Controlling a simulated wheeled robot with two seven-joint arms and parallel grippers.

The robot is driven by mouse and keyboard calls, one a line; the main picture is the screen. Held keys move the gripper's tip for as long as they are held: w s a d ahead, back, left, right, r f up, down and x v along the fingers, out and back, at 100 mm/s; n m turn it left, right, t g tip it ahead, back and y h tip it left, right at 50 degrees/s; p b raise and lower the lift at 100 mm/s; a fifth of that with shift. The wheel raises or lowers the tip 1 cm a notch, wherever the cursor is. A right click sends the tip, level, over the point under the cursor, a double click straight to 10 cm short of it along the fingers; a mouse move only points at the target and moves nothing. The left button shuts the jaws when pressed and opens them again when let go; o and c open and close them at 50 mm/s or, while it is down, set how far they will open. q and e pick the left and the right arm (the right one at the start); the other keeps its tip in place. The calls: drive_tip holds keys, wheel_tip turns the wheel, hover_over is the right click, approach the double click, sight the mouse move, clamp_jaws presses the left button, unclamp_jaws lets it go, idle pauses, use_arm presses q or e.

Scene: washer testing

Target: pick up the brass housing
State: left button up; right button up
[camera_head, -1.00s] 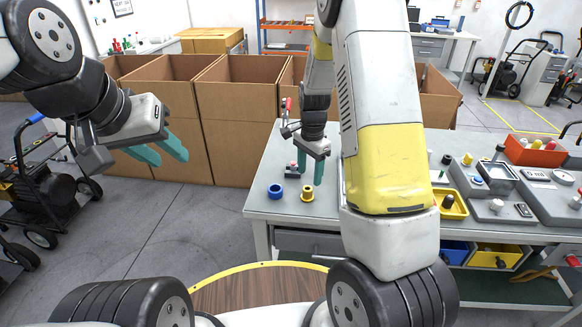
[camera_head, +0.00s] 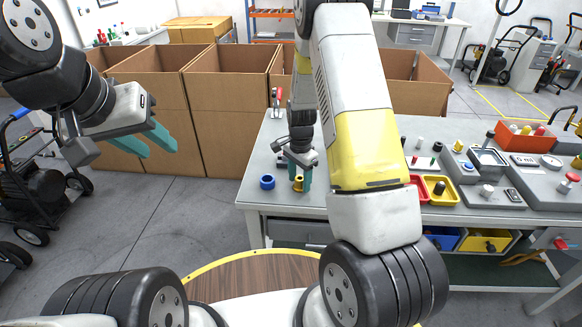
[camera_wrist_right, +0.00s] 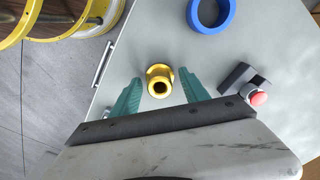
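The brass housing (camera_wrist_right: 159,81) is a short yellow-gold hollow piece standing on the grey table (camera_head: 262,200). In the head view the brass housing (camera_head: 298,184) is partly hidden by my right gripper (camera_head: 299,186). In the right wrist view my right gripper (camera_wrist_right: 158,88) is open, with one teal finger on each side of the housing and gaps left between. The fingertips reach down to about its height. My left gripper (camera_head: 160,146) is open and empty, in the air to the left of the table.
A blue ring (camera_head: 267,182) lies on the table just left of the housing and shows in the right wrist view (camera_wrist_right: 211,14). A red-topped button box (camera_wrist_right: 246,86) is close to one finger. Yellow and red trays stand further right. Cardboard boxes (camera_head: 228,92) stand behind.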

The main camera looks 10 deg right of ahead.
clamp_jaws()
drive_tip(key=shift+r, duration=0.15)
